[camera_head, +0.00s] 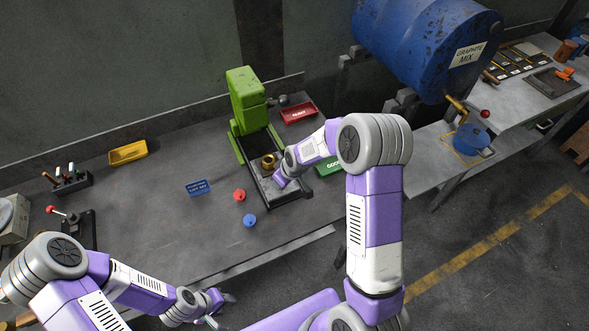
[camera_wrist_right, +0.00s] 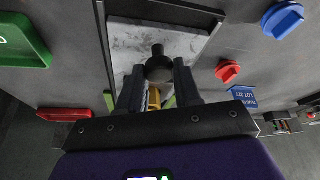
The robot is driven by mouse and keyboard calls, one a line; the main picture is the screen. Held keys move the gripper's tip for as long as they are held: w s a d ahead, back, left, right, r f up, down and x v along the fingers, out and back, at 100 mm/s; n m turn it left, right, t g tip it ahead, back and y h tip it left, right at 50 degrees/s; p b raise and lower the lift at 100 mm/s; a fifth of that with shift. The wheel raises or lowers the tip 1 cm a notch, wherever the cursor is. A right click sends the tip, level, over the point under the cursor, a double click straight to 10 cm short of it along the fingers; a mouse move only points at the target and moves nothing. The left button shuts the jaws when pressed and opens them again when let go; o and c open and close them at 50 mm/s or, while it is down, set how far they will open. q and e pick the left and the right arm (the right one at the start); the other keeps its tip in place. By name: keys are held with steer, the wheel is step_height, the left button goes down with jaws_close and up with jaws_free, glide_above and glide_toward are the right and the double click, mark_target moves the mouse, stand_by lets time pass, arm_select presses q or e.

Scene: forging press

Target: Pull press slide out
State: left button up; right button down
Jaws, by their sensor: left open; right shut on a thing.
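The green press (camera_head: 246,97) stands on the workbench, with its slide, a pale grey plate in a dark frame (camera_wrist_right: 205,42), stretching out in front of it. A round brass piece (camera_head: 268,162) sits on the slide near the press; part of it shows between the fingers in the wrist view (camera_wrist_right: 154,98). My right gripper (camera_wrist_right: 159,72) is shut on the dark round knob (camera_wrist_right: 158,50) of the slide. In the head view my right wrist hides part of the slide and the knob. My left gripper (camera_head: 221,304) is open and empty near the bench's front edge.
A red tray (camera_head: 298,113), a green tray (camera_head: 327,167) and a yellow tray (camera_head: 128,153) lie around the press. A red piece (camera_head: 239,195), a blue piece (camera_head: 249,220) and a blue label (camera_head: 198,187) lie left of the slide.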

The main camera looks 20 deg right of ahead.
steer(key=shift+s, duration=0.25)
steer(key=c, duration=0.8)
jaws_free()
steer(key=shift+r, duration=0.1)
steer(key=v, duration=0.7)
steer(key=shift+s+r, duration=0.15)
